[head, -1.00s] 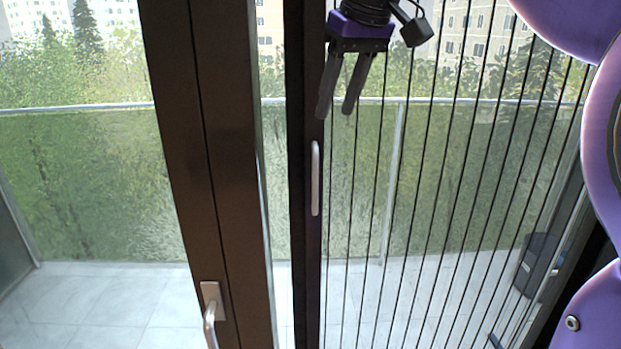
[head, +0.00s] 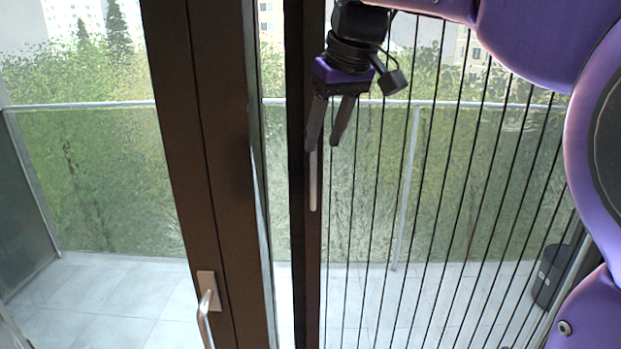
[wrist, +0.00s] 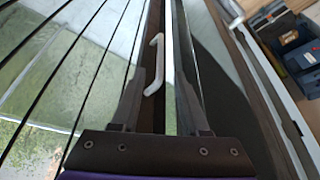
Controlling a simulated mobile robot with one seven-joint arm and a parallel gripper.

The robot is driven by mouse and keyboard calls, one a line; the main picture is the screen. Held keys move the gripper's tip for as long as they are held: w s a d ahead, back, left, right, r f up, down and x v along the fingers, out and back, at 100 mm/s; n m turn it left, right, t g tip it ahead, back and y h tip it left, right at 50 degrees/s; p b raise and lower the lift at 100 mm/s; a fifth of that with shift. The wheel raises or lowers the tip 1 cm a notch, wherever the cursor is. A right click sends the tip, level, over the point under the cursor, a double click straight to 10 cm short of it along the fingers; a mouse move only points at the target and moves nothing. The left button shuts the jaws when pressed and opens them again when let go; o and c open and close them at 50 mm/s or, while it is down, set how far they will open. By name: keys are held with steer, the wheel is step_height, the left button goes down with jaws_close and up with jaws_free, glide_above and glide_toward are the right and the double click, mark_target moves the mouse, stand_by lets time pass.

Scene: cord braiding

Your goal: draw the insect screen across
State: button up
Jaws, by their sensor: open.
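The insect screen (head: 385,250), pleated with dark vertical lines, spans the right part of the doorway. Its dark edge bar (head: 313,275) stands near the middle of the head view and carries a slim pale handle (head: 313,185). My gripper (head: 323,148) is open and points down at the handle's upper end, which it partly covers in the head view. In the wrist view the white handle (wrist: 155,65) lies ahead, between the open fingers of my gripper (wrist: 165,85) and closer to the left one. I cannot tell whether a finger touches it.
A brown door frame (head: 205,150) with a metal lever handle (head: 207,305) stands left of the screen bar. A balcony with a railing (head: 90,105) and a dark bin (head: 550,275) lies beyond. Blue boxes (wrist: 302,60) show at the wrist view's right edge.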

mark_target(315, 167)
steer(key=b+x, duration=0.1)
steer(key=x, duration=0.7)
steer(key=shift+w+a+f, duration=0.1)
steer(key=shift+w+f, duration=0.1)
steer(key=shift+f, duration=0.15)
jaws_close()
stand_by(1.0)
